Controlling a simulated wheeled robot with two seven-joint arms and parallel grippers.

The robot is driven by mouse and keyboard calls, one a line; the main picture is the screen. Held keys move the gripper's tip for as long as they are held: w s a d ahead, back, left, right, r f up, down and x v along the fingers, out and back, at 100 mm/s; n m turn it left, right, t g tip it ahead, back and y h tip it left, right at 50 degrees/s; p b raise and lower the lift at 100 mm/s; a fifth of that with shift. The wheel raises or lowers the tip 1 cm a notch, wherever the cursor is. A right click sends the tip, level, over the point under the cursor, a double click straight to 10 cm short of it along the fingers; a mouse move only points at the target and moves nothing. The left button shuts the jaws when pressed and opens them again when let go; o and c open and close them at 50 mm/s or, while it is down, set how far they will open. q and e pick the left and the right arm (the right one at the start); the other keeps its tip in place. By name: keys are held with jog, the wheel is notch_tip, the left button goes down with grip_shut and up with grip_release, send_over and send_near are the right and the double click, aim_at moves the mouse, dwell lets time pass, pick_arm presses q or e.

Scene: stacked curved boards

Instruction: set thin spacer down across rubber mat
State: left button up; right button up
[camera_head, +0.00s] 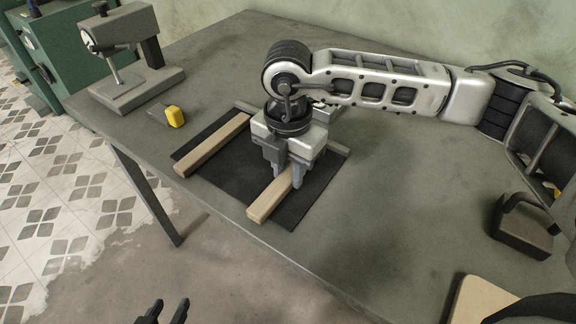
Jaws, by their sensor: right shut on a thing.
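The black rubber mat (232,181) lies near the table's front edge. One pale wooden spacer (212,145) lies along its left side. A second pale wooden spacer (268,200) is on the right side of the mat, roughly parallel to the first. My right gripper (284,183) points down and is shut on this second spacer. The spacer is at or very close to the mat; I cannot tell whether it touches. Its far end is hidden behind the gripper. My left gripper (165,312) shows only its dark fingertips at the bottom edge, apart and empty, in front of the table.
A grey press-like tool (130,60) stands at the table's far left, with a yellow-handled tool (174,116) near it. A dark block with a handle (520,228) and a pale board (485,298) are at the right. The table between mat and block is clear.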

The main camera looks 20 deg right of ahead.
aim_at(288, 175)
jog(key=shift+f, duration=0.25)
jog(key=shift+f+b, duration=0.15)
jog(key=shift+b, duration=0.2)
jog(key=o, duration=1)
notch_tip(288, 175, up, 13)
jog(key=shift+f, duration=0.15)
